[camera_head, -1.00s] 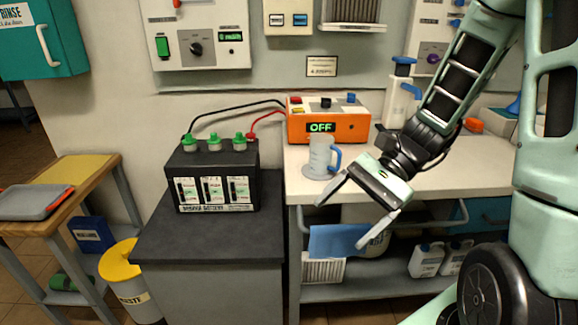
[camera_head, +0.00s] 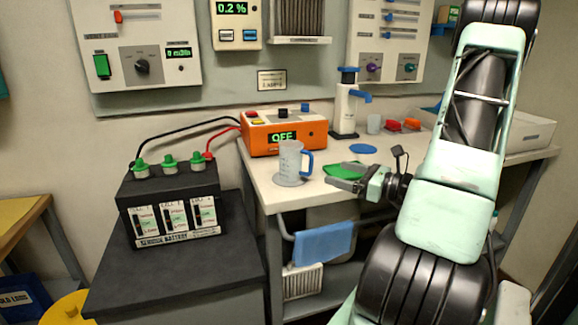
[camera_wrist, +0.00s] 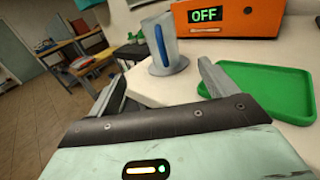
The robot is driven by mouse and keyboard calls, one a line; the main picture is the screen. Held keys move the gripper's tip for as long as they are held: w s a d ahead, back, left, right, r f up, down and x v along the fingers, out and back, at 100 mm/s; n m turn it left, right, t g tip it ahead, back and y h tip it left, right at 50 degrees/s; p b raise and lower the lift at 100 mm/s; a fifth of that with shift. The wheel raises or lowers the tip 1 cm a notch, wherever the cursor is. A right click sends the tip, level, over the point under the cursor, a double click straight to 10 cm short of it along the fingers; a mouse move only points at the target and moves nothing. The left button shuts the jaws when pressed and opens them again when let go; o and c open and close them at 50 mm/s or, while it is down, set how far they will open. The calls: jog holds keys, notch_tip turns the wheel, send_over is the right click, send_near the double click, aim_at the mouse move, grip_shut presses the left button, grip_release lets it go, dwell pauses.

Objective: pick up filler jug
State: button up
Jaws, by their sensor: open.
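The filler jug (camera_head: 290,161) is a clear, greyish cup with a blue handle on its right side. It stands upright near the left front corner of the white bench, in front of the orange charger. In the wrist view the jug (camera_wrist: 161,45) is ahead of the fingers, with its blue handle towards the camera. My gripper (camera_head: 341,179) is open and empty, to the right of the jug and apart from it. In the wrist view my gripper (camera_wrist: 160,85) shows its two fingers spread, the jug beyond the gap between them.
The orange charger (camera_head: 312,135) reading OFF stands behind the jug. A green tray (camera_wrist: 262,88) lies right of my fingers. A black battery (camera_head: 170,192) with green caps is on the dark stand at left. A white pump bottle (camera_head: 343,110) stands at the back.

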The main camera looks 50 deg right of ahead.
aim_at(311, 165)
jog(key=w, duration=0.3)
jog(key=w+a, duration=0.1)
jog(key=w, duration=0.4)
jog(key=shift+w+a, duration=0.15)
jog(key=shift+w, duration=0.2)
jog(key=shift+w+a+f, duration=0.1)
jog(key=shift+w, duration=1.3)
jog(key=shift+w+a, duration=0.1)
jog(key=shift+w, duration=1.25)
jog(key=c, duration=1.1)
